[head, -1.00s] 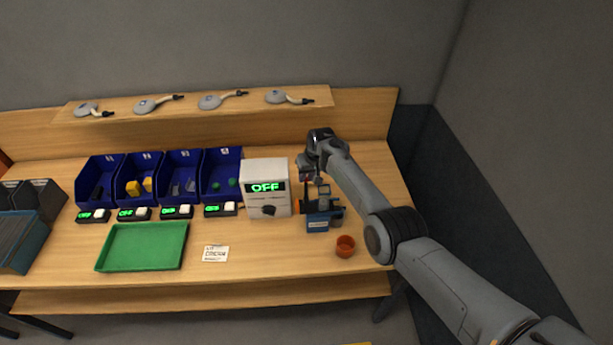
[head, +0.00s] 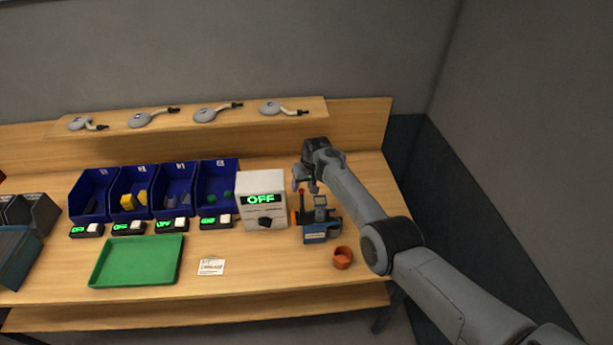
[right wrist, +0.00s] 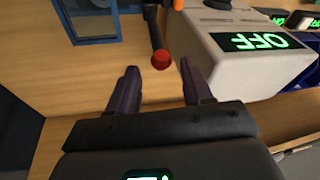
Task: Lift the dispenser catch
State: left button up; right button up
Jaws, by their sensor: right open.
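The blue dispenser (head: 321,232) stands on the bench, right of the white box. A dark lever with a red ball knob (head: 301,192) rises beside it; I take this for the catch. My right gripper (head: 305,184) is at the knob, open, with nothing in it. In the right wrist view the red knob (right wrist: 161,61) shows just beyond the two fingertips (right wrist: 160,72), roughly centred between them and not clasped. The dispenser's blue frame (right wrist: 90,38) shows at the upper left there. My left gripper is not in view.
The white box (head: 262,182) reading OFF stands close left of the lever. An orange cup (head: 342,258) sits in front of the dispenser. A green tray (head: 137,278), a paper card (head: 211,266) and blue bins (head: 217,170) lie further left. The right bench end is clear.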

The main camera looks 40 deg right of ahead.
jog(key=shift+s+r, duration=0.1)
jog(key=shift+r, duration=0.35)
jog(key=v, duration=0.9)
jog(key=shift+r+p, duration=0.25)
jog(key=shift+p, duration=0.15)
jog(key=shift+s, duration=0.1)
